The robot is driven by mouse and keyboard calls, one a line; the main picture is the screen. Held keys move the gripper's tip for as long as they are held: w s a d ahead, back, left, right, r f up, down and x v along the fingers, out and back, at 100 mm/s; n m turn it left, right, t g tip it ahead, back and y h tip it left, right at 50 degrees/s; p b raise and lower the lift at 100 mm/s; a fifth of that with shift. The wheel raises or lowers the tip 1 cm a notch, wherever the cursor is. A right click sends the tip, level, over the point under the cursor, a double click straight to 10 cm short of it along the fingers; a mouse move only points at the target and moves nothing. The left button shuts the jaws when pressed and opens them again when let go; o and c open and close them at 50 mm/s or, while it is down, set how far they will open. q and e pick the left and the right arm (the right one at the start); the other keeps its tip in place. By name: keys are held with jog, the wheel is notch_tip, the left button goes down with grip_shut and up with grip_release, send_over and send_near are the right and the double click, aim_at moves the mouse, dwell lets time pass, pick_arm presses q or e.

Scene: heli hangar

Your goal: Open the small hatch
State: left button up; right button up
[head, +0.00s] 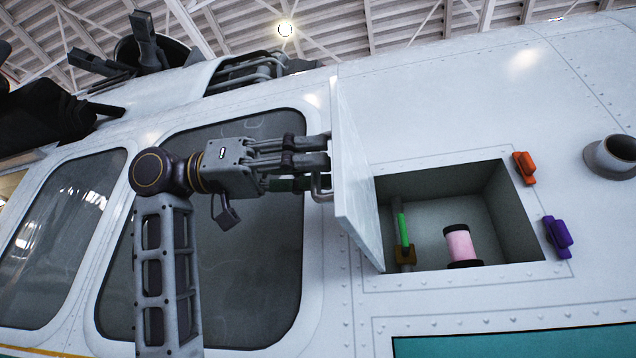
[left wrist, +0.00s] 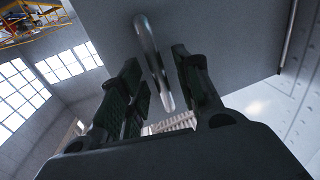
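The small hatch's white door (head: 352,170) stands swung wide open to the left of its recess (head: 505,205) in the helicopter's side. A curved metal handle (head: 320,187) sits on the door's outer face. My left gripper (head: 322,160) is at that face, beside the handle. In the left wrist view, the handle (left wrist: 152,60) runs between the two spread fingers of my left gripper (left wrist: 158,85), with gaps visible on both sides. The gripper looks open, around the handle without clamping it. My right gripper is in neither view.
Inside the recess are a pink cylinder with dark ends (head: 459,244) and a green rod (head: 402,228) on a brownish fitting. Orange (head: 524,168) and purple (head: 558,237) latches sit at its right edge. A round pipe (head: 612,156) juts out farther right. Dark windows (head: 255,265) lie behind my left arm.

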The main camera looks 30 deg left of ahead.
pick_arm(q)
jog(key=v, duration=1.1)
dwell(0.6)
